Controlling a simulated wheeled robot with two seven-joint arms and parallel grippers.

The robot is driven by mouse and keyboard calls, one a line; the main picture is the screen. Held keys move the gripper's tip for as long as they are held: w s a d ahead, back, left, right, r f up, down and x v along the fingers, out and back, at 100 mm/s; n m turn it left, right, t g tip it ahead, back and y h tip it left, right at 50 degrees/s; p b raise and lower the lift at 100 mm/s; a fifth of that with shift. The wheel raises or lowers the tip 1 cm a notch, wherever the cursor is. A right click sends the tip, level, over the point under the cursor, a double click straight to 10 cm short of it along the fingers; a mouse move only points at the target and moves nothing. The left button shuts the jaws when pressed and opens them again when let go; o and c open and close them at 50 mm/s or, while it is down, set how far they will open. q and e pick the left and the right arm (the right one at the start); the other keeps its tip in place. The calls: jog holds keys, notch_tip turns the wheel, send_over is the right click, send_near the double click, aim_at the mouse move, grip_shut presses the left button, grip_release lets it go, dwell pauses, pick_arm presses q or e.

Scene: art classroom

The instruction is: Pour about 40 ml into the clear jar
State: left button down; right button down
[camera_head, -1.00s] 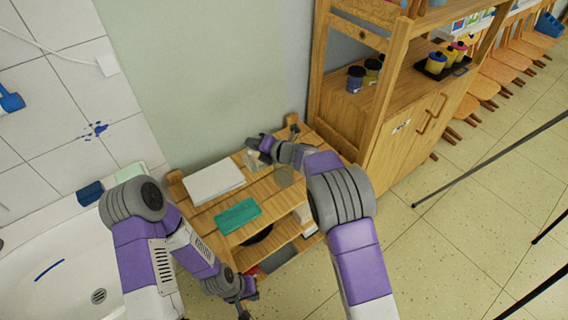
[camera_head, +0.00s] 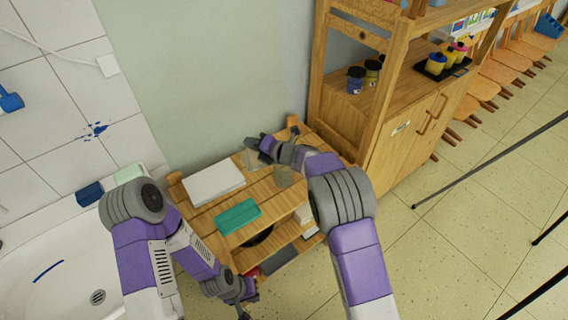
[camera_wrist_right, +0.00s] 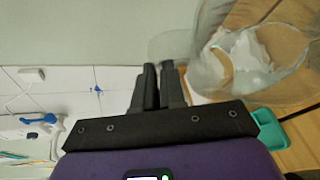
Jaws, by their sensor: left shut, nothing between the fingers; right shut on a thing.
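The clear jar (camera_head: 284,176) stands on the top of the wooden cart, beside my right forearm. A large clear vessel, which looks like this jar, fills the right of the right wrist view (camera_wrist_right: 285,80), with whitish shapes in or behind it. My right gripper (camera_head: 262,147) is shut on a clear see-through container (camera_head: 249,160) above the cart top. Part of the container shows beyond the fingertips in the right wrist view (camera_wrist_right: 172,45). Its tilt and contents cannot be made out. My left gripper (camera_head: 243,301) is shut and empty, low beside the cart.
A sink (camera_head: 70,285) is at the left. A wooden shelf unit (camera_head: 385,140) with paint jars stands at the right. Open floor lies right of the cart.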

jog(key=shift+a+r+m+y, duration=0.25)
jog(key=shift+r+m+y, duration=0.05)
jog(key=shift+r, duration=0.2)
dwell(0.7)
jog(key=shift+s+a, duration=0.15)
jog(key=shift+a, duration=0.1)
dwell(0.5)
jog(key=shift+s+a+f+n+h, duration=0.25)
jog(key=shift+a+f+n+h, duration=0.15)
jog(key=shift+a+f, duration=0.3)
jog(key=shift+s+a+f+n+h+p, duration=0.2)
jog(key=shift+a+f+n+h+p, duration=0.25)
jog(key=shift+a+f+h, duration=0.25)
jog(key=shift+s+a+f+n+h+p, duration=0.2)
jog(key=shift+a+f+n+h+p, duration=0.3)
jog(key=shift+a+h, duration=0.3)
jog(key=shift+s+a+f+n+h+p, duration=0.2)
jog(key=shift+a+f+n+h+p, duration=0.25)
jog(key=shift+a+f+h, duration=0.3)
jog(key=shift+r, duration=0.1)
